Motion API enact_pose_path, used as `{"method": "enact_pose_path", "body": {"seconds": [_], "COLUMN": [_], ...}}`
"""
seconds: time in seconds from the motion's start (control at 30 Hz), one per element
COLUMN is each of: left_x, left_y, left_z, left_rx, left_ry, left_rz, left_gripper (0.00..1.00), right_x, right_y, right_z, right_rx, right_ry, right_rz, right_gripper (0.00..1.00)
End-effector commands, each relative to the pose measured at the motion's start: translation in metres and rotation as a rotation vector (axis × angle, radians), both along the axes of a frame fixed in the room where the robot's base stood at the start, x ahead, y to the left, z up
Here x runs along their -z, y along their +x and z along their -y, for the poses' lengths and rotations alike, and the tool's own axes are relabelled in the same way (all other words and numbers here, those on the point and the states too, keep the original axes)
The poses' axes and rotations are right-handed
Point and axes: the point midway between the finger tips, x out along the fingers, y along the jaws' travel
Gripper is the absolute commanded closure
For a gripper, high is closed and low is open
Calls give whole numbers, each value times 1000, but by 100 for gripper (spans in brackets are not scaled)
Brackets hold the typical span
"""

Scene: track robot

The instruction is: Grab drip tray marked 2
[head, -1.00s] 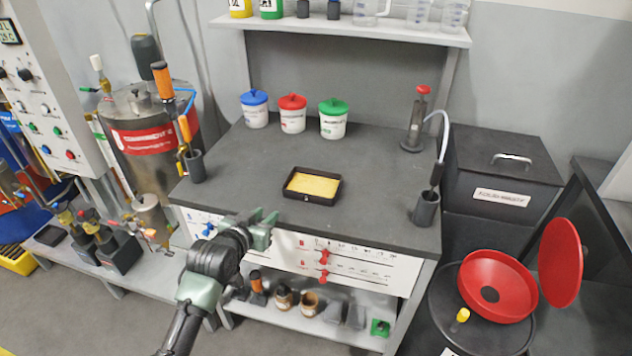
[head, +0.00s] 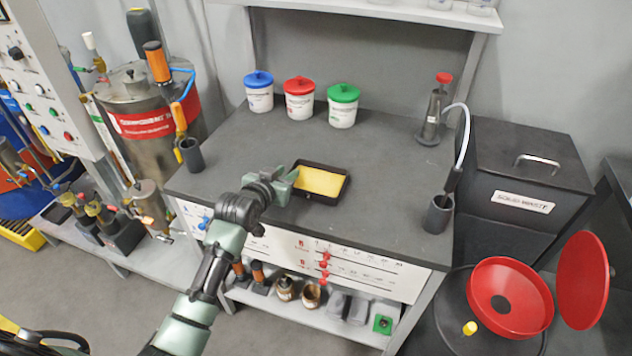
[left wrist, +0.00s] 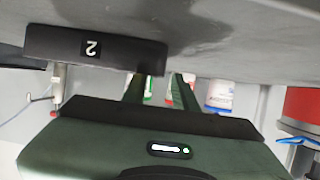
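The drip tray, a shallow black tray (head: 345,188) with a yellow inside, lies flat on the dark bench top. In the left wrist view the picture is upside down, and the tray's black wall (left wrist: 125,55) shows a label reading 2. My right gripper is not in view.
Blue-, red- and green-lidded tubs (head: 300,100) stand behind the tray. A dark holder (head: 191,155) is at the bench's left edge. Bench around the tray is clear.

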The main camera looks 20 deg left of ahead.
Motion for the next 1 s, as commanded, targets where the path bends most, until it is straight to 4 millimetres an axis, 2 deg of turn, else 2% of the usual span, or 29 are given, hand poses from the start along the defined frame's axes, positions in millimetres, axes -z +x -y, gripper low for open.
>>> {"method": "enact_pose_path", "body": {"seconds": [0.1, 0.2, 0.47, 0.5, 0.6, 1.0], "left_x": [4, 9, 10, 10, 10, 10], "left_y": [17, 24, 27, 27, 27, 27], "left_z": [0, 1, 1, 1, 1, 1], "left_rx": [0, 1, 0, 0, 0, 0], "left_ry": [-2, -1, 0, 0, 0, 0], "left_rz": [0, -1, 1, 1, 1, 0], "left_gripper": [72, 72, 72, 75, 100, 100], "right_x": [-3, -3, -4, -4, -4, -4], "right_y": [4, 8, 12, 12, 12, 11], "right_z": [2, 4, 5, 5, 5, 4], "right_rx": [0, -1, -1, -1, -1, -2], "right_ry": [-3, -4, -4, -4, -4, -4], "right_rz": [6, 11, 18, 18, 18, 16], "right_gripper": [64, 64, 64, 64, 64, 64]}}
